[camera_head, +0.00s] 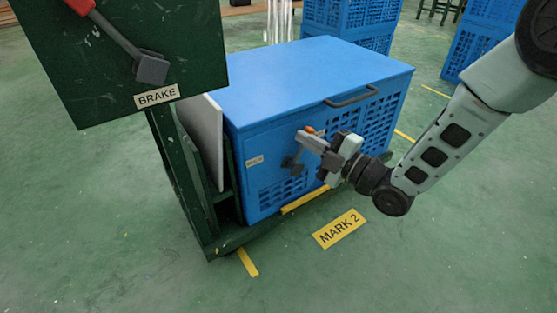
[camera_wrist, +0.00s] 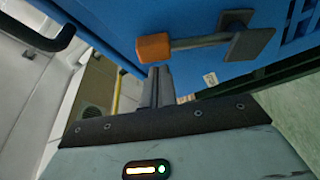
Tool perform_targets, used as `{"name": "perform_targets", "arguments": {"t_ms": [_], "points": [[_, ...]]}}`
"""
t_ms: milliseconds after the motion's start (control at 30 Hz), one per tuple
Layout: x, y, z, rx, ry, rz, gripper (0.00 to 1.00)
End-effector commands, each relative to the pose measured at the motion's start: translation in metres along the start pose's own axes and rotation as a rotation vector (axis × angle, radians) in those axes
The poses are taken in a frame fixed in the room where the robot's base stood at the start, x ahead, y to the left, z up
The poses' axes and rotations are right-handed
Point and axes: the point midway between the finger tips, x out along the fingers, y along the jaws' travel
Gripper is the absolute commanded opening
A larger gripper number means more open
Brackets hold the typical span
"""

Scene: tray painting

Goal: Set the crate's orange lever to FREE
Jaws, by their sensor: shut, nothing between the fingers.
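The blue crate (camera_head: 310,68) stands on a low dark green cart, its lid closed. Its lever has an orange knob (camera_head: 310,130) on the front face, partly hidden behind my gripper (camera_head: 304,141). In the wrist view the orange knob (camera_wrist: 155,47) sits at the end of a grey arm from a dark square pivot plate (camera_wrist: 252,43). My gripper (camera_wrist: 158,72) is shut and empty, its fingertips very near the knob; I cannot tell whether they touch. A small label (camera_head: 254,161) is on the crate front left of the lever, its word too small to read surely.
A dark green panel with a red-handled lever and BRAKE label (camera_head: 156,97) stands at the left. A grey handle (camera_head: 352,96) juts from the crate's upper front edge. More blue crates (camera_head: 352,18) stand behind. The floor around the MARK 2 sign (camera_head: 339,229) is clear.

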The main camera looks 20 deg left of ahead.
Motion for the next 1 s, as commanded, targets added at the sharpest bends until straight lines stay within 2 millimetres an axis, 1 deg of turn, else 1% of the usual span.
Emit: {"name": "perform_targets", "arguments": {"t_ms": [100, 300, 1000], "points": [[-0.002, 0.001, 0.006, 0.057, 0.0, 0.021, 0.0], [-0.004, 0.002, 0.013, 0.05, 0.0, 0.018, 0.0], [-0.006, 0.002, 0.018, 0.047, -0.005, 0.017, 0.0]]}}
